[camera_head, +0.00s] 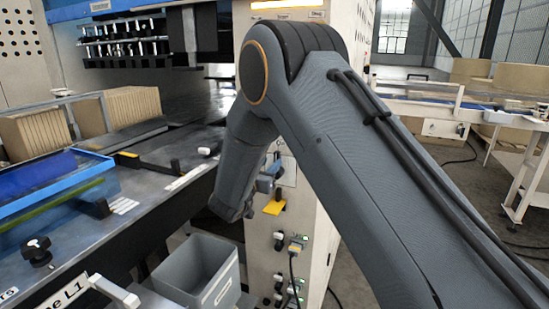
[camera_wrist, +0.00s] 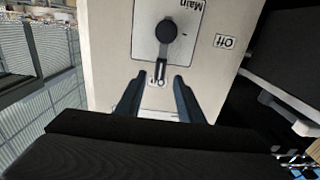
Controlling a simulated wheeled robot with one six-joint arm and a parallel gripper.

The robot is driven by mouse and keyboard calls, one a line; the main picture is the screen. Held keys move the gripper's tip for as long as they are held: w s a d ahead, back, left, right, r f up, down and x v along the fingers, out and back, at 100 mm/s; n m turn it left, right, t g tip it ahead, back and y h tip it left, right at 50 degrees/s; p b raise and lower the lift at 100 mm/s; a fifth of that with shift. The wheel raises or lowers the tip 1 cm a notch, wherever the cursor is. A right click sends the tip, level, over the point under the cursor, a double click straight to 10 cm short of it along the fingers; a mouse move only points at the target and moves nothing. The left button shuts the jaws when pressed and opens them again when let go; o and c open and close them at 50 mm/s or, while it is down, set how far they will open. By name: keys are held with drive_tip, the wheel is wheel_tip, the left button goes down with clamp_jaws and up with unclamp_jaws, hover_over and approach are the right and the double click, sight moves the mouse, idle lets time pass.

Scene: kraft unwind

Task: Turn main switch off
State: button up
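The main switch (camera_wrist: 167,30) is a round dark knob with a lever on a white plate, on a cream cabinet front. In the wrist view its lever (camera_wrist: 160,70) points down the picture to the "On" label (camera_wrist: 157,83). The "Off" label (camera_wrist: 225,42) is to the right of the plate. My gripper (camera_wrist: 158,80) is open, with one finger on each side of the lever's end. I cannot tell whether either finger touches it. In the head view my arm hides most of the gripper and the switch.
The cabinet (camera_head: 310,215) carries a yellow tag (camera_head: 274,207) and several small plugs lower down. A grey bin (camera_head: 200,272) stands at its foot on the left. A machine bed with a blue tray (camera_head: 50,185) and cardboard stacks (camera_head: 130,107) fills the left side.

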sight(276, 157)
drive_tip(key=shift+p+x, duration=0.5)
drive_tip(key=shift+x, duration=1.8)
clamp_jaws()
